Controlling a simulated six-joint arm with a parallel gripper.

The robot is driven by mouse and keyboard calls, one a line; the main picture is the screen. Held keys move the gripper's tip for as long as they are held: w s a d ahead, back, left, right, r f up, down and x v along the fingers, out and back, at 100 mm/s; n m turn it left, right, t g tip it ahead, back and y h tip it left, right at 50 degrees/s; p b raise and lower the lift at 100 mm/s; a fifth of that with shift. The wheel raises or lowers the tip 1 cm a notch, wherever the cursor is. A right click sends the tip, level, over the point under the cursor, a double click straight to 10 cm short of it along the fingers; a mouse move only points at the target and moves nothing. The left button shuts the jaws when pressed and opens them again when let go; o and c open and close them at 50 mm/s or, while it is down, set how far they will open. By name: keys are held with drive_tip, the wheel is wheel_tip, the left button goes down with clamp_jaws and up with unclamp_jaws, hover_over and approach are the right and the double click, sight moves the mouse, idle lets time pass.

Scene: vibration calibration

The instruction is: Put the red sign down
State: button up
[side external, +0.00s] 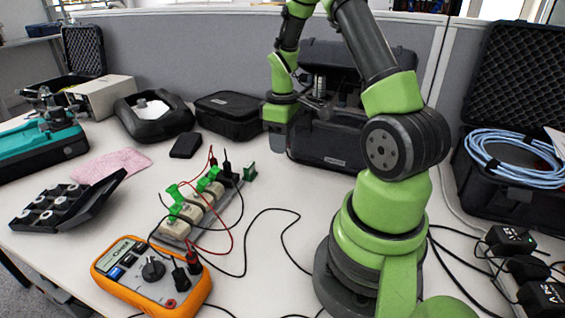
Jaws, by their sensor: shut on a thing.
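I cannot make out a red sign anywhere in the side external view. My gripper (316,104) is at the end of my green and grey arm, in front of the open black case at the back centre. It is raised above the table. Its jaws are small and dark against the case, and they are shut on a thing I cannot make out.
An orange multimeter (150,275) with red and black leads lies at the front left. Beige blocks with green clips (190,212) stand behind it. Bare white table (285,195) shows at centre.

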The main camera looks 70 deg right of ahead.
wheel_tip(320, 180, up, 6)
drive_tip(key=shift+r, duration=0.15)
drive_tip(key=w+a+f+n, duration=0.2)
drive_tip(key=w+a+n, duration=0.1)
drive_tip(key=a, duration=0.2)
drive_tip(key=n, duration=0.6)
hover_over(236, 221)
wheel_tip(236, 221, down, 10)
drive_tip(key=shift+r, duration=0.1)
drive_tip(key=shift+f, duration=2.55)
drive_tip(key=shift+f, duration=0.15)
drive_tip(key=o, duration=0.6)
drive_tip(key=shift+o, duration=0.2)
